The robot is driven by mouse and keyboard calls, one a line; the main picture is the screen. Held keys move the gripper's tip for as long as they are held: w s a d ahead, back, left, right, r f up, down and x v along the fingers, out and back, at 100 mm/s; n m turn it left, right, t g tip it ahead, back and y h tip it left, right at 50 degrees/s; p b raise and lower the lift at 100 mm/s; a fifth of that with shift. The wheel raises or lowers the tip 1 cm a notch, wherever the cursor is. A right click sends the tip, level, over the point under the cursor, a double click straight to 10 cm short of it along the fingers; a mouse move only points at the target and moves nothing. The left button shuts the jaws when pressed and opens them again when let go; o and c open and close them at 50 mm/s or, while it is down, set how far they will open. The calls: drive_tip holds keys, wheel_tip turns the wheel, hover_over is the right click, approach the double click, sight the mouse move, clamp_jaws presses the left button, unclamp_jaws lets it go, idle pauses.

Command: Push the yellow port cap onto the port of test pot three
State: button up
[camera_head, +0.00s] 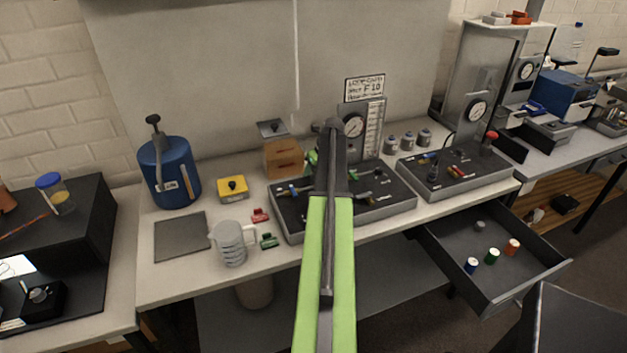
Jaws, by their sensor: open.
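Three small grey lidded pots stand in a row at the back of the bench: a left one (391,144), a middle one (408,140) and a right one (425,136). I cannot read any numbers on them or make out a port. I cannot pick out the yellow port cap for certain; small coloured fittings, some yellowish, sit on the grey-black panels. My lime-green and dark arm rises through the middle of the view, crossing in front of the left panel (390,205). My gripper does not show; the arm hides what is behind it.
A yellow box (232,188), blue tank (169,172), clear jug (230,243) and grey mat (181,237) stand left. A right panel (462,183) carries a gauge. An open drawer (540,283) juts out front right, holding several small cylinders. Some bench near the mat is bare.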

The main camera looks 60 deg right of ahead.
drive_tip(key=shift+r, duration=0.1)
clamp_jaws()
idle(0.3)
drive_tip(key=shift+r, duration=0.1)
wheel_tip(320, 180, up, 28)
drive_tip(key=p, duration=2.8)
